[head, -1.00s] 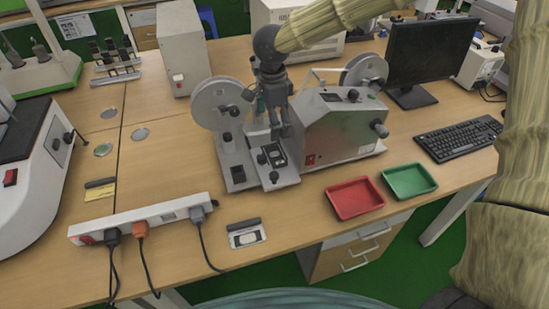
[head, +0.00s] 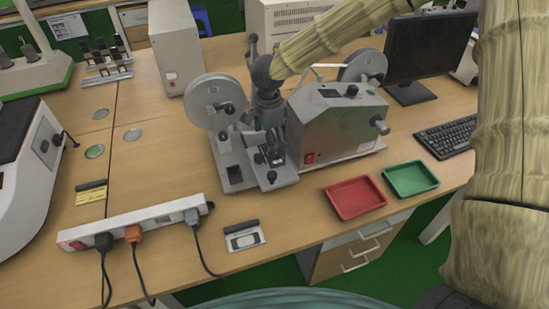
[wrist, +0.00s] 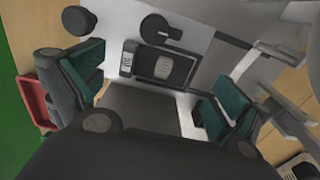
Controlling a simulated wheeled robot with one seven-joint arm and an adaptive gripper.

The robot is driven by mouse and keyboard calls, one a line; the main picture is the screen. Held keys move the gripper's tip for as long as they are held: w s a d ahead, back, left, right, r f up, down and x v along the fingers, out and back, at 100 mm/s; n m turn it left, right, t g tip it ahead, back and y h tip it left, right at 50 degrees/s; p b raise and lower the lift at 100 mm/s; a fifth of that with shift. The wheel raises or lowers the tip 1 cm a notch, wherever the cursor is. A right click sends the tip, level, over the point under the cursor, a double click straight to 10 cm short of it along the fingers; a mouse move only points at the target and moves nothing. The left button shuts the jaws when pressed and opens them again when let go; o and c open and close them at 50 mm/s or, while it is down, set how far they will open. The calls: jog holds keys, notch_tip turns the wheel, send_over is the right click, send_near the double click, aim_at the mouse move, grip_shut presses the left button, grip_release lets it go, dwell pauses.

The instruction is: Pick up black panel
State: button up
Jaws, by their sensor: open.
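The black panel (wrist: 165,65), a dark flat piece with a pale printed mark, lies in the bed of the grey reel machine (head: 335,130). In the wrist view it sits between and a little beyond my fingers. In the head view my gripper (head: 273,143) points down just over the panel's place and mostly hides it. My gripper also shows in the wrist view (wrist: 155,92), its two teal-padded fingers spread apart with nothing held between them. I cannot tell whether the fingertips touch the machine.
A red tray (head: 356,197) and a green tray (head: 411,180) stand at the right front of the table. A white power strip (head: 135,223) with cables lies at front left. A reel (head: 213,101) stands close beside my gripper. A small card (head: 244,236) lies near the front edge.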

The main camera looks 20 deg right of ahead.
jog(key=shift+s+d+f, duration=0.1)
jog(key=shift+f, duration=0.95)
jog(key=shift+d+f, duration=0.1)
jog(key=shift+f, duration=0.9)
